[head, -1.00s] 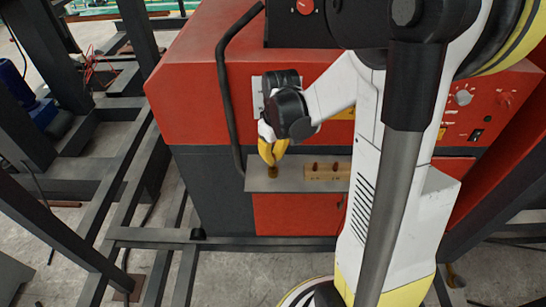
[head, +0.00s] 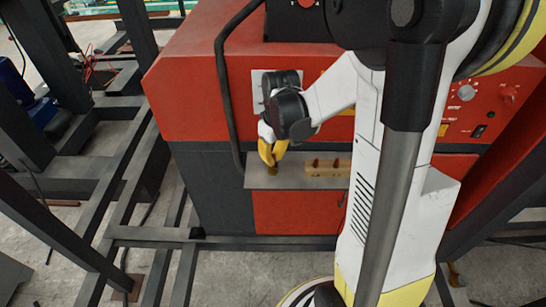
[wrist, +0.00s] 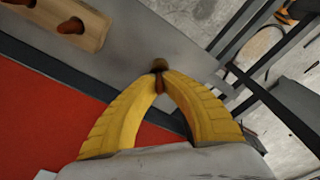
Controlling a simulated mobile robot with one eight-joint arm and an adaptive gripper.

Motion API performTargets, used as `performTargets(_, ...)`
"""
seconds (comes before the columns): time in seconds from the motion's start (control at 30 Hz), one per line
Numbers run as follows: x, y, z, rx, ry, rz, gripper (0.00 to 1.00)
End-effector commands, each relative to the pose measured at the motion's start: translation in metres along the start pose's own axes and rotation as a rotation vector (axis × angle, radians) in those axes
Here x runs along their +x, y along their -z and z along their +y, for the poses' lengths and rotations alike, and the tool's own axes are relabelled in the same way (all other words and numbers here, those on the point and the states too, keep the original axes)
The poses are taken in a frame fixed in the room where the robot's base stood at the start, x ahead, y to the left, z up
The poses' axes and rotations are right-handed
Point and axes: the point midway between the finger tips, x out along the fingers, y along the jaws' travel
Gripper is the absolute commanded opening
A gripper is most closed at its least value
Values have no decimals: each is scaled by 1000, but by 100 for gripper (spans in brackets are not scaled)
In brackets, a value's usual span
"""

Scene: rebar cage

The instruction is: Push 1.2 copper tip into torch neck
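My gripper (head: 272,162) has yellow fingers and points down over the left part of a grey metal shelf (head: 262,182) on the red machine. In the wrist view the fingertips (wrist: 160,76) come together on a small copper-coloured piece, the copper tip (wrist: 159,84). A short brass-coloured cylinder, which looks like the torch neck (wrist: 161,63), stands on the shelf right at the fingertips. It also shows below them in the head view (head: 272,170). The fingertips hide the joint, so I cannot tell how deep the tip sits in the neck.
A wooden block (head: 328,171) holding copper-coloured tips (wrist: 71,25) lies on the shelf to the right. A dark curved handle bar (head: 224,95) stands left of my gripper on the red machine (head: 195,100). Dark steel frame beams (head: 60,230) fill the left side.

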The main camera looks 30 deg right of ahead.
Motion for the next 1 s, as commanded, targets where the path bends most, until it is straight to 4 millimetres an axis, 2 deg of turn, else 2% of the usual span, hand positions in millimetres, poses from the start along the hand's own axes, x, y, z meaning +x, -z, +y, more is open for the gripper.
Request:
performTargets(0.47, 13, -1, 0, 0, 0, 0, 0)
performTargets(0.57, 12, -1, 0, 0, 0, 0, 29)
performTargets(0.6, 12, -1, 0, 0, 0, 0, 32)
performTargets(0.87, 12, -1, 0, 0, 0, 0, 32)
performTargets(1.0, 2, -1, 0, 0, 0, 0, 32)
